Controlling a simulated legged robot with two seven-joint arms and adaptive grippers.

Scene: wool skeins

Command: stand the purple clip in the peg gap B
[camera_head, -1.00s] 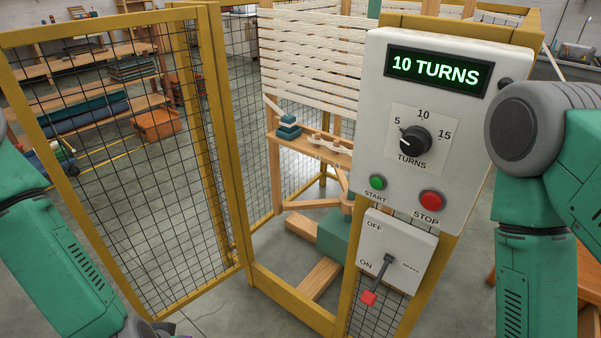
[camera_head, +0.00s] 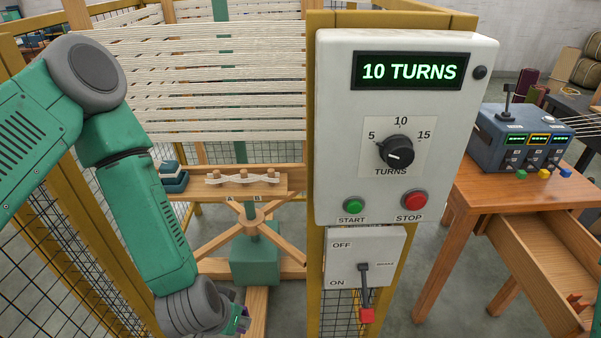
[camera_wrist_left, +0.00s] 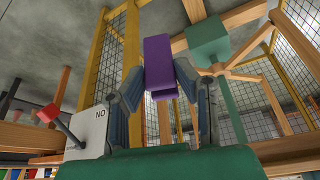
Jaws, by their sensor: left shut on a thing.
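The purple clip (camera_wrist_left: 158,52) is held between the two fingers of my left gripper (camera_wrist_left: 157,88) in the left wrist view. In the head view only a small bit of the clip (camera_head: 244,323) shows at the bottom, beside my left gripper (camera_head: 236,318). The peg gap B (camera_head: 257,179) is on the wooden shelf (camera_head: 285,182), between the middle and right pegs, above the letter B. Wool strands cross the pegs there. The gripper and clip are low, in front of and below the shelf. My right gripper is out of view.
The yellow fence post and control box (camera_head: 450,120) stand right of the shelf, with a brake lever (camera_head: 365,285) below. White warp (camera_head: 220,80) hangs above. A wooden table (camera_head: 475,175) stands at the right.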

